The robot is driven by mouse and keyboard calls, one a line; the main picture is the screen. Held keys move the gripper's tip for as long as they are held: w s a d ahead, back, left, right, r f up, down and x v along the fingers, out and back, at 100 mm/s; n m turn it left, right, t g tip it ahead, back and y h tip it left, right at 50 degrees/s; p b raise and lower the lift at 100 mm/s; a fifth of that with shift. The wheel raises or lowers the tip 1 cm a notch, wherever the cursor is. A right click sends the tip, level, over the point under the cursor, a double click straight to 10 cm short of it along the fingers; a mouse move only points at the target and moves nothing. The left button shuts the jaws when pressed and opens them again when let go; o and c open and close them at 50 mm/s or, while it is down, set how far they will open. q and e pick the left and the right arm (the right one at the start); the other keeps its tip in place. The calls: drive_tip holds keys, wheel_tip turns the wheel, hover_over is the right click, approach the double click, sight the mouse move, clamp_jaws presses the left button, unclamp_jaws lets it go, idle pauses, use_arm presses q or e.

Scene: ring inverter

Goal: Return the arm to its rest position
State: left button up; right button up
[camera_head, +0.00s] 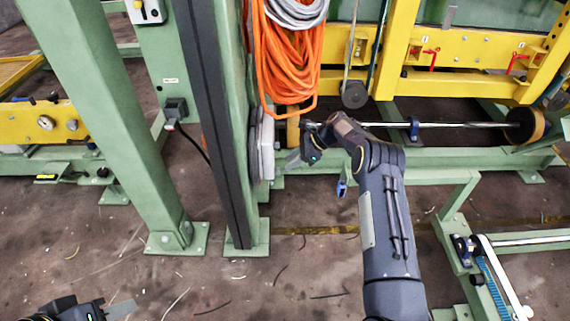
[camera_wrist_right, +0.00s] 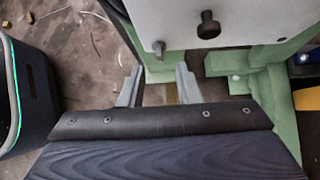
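My right arm (camera_head: 385,235) reaches up from the bottom centre in the head view. Its gripper (camera_head: 298,157) is close to the green post and the white panel, below the orange cable. In the right wrist view the two grey fingers of this gripper (camera_wrist_right: 158,88) stand apart with nothing held between them. Whether they touch the panel cannot be told. My left gripper (camera_head: 118,308) shows only in part at the bottom left corner of the head view, low over the floor, and its opening is unclear.
The white panel (camera_wrist_right: 200,25) with a dark knob (camera_wrist_right: 208,25) lies just beyond the right fingers. Green posts (camera_head: 110,110) stand left of my right arm. An orange cable (camera_head: 288,55) hangs above the gripper. A horizontal rod (camera_head: 450,125) runs behind the arm. Floor (camera_head: 290,285) between the arms is open.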

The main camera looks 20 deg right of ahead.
drive_tip(key=v, duration=0.3)
drive_tip(key=shift+r, duration=0.1)
